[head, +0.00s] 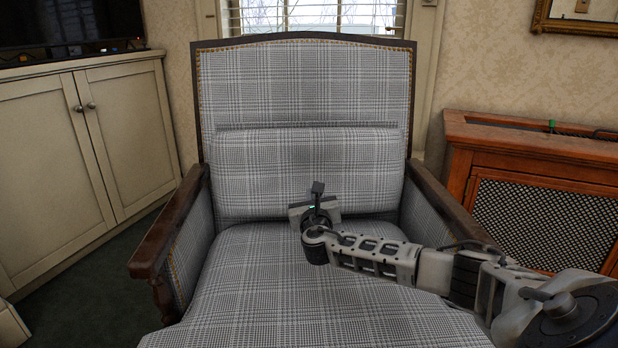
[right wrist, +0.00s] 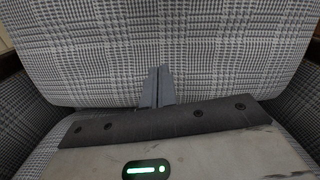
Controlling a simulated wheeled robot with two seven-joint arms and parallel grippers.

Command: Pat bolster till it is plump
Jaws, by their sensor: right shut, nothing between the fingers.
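The bolster (head: 260,170) is a grey plaid cushion leaning upright against the chair's backrest (head: 300,80), in matching cloth. It also fills the upper part of the right wrist view (right wrist: 90,55). My right gripper (head: 317,188) is in front of the bolster's lower middle, above the seat (head: 270,270). Its fingers (right wrist: 157,88) are shut together, empty, and point at the bolster. I cannot tell whether the fingertips touch the cloth. The gripper and wrist hide a small part of the bolster's lower edge. My left gripper is not in view.
Dark wooden armrests stand at the left (head: 170,230) and right (head: 450,205); my right forearm passes over the right one. A cream cabinet (head: 90,150) is at the left, and a wooden cover with a mesh front (head: 540,220) at the right. The seat is clear.

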